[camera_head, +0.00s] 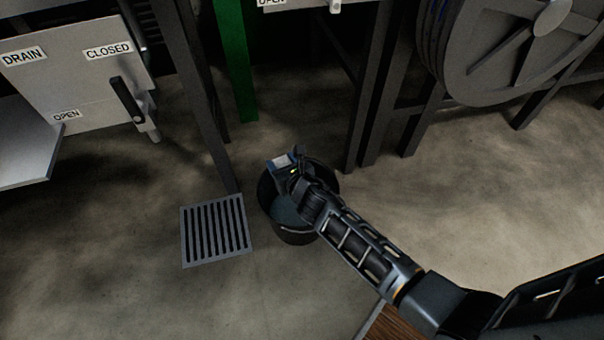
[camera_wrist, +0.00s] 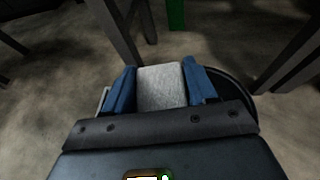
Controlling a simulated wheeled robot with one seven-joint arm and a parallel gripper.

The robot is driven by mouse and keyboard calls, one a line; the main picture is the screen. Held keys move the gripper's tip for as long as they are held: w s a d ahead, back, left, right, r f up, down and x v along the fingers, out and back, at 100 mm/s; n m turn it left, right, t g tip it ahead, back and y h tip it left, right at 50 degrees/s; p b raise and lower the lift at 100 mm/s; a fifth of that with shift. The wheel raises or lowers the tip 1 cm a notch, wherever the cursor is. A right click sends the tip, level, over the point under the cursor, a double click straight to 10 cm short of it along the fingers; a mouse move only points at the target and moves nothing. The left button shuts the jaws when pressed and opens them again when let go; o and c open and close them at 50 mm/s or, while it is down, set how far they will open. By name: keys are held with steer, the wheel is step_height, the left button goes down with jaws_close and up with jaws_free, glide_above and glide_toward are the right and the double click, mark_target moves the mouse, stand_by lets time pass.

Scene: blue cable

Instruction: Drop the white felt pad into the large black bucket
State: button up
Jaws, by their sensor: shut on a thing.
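The white felt pad (camera_wrist: 162,87) is held between the two blue fingers of my gripper (camera_wrist: 160,88) in the wrist view. In the head view my gripper (camera_head: 284,163) is over the back left part of the large black bucket's opening, with the pale pad (camera_head: 281,160) at its tip. The black bucket (camera_head: 294,237) stands upright on the floor, and my arm hides part of its right side. In the wrist view a dark curved rim of the bucket (camera_wrist: 240,92) shows behind and to the right of the fingers.
A floor drain grate (camera_head: 215,231) lies left of the bucket. Dark metal legs (camera_head: 362,120) and a green post (camera_head: 236,60) stand behind it. A panel with DRAIN and CLOSED labels (camera_head: 80,75) is at upper left, a large grey wheel (camera_head: 470,70) at upper right.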

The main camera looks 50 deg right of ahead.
steer(key=d+f+m+h+b, duration=0.1)
steer(key=d+f+b, duration=0.3)
steer(key=f+b, duration=0.3)
steer(key=d+f+m+g+h+b, duration=0.1)
steer(key=d+f+b, duration=0.3)
steer(key=f+b, duration=0.3)
steer(key=shift+w+d+f, duration=0.15)
steer(key=shift+w+d, duration=0.15)
steer(key=shift+d, duration=0.05)
steer(key=o, duration=1.1)
steer(key=p+v, duration=0.3)
steer(key=v, duration=0.4)
steer(key=shift+s+a+r, duration=0.2)
steer(key=shift+s+a, duration=0.05)
